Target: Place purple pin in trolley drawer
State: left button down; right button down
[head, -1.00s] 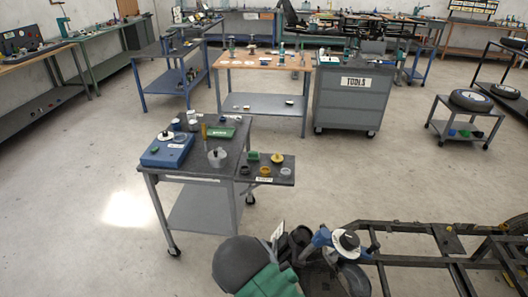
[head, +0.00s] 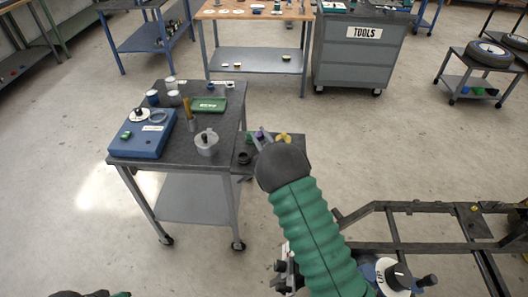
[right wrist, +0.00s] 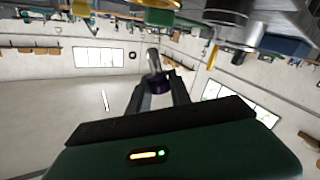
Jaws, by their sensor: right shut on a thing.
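In the right wrist view my right gripper (right wrist: 157,92) is shut on the purple pin (right wrist: 158,83); a grey metal shaft extends beyond its purple part. In the head view a bit of the purple pin (head: 260,134) shows at my right gripper (head: 264,138), over the right side of the trolley (head: 130,162). The trolley drawer (head: 297,152) sticks out from the trolley's right side. My right arm covers much of it.
The trolley top holds a blue box (head: 143,140), a green tray (head: 208,104), a grey round part (head: 206,143) and several small cups. A black frame (head: 420,245) stands at lower right. A grey tool cabinet (head: 360,60) stands behind, with clear floor between.

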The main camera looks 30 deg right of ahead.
jog(key=f, duration=0.6)
jog(key=shift+w+d+f+b, duration=0.2)
jog(key=shift+d+f+b, duration=0.05)
jog(key=shift+f+b, duration=0.05)
jog(key=shift+a, duration=0.15)
jog(key=c, duration=1.2)
grip_release()
jog(key=shift+o, duration=0.2)
jog(key=s, duration=0.7)
jog(key=shift+s+a, duration=0.15)
jog(key=shift+s, duration=0.1)
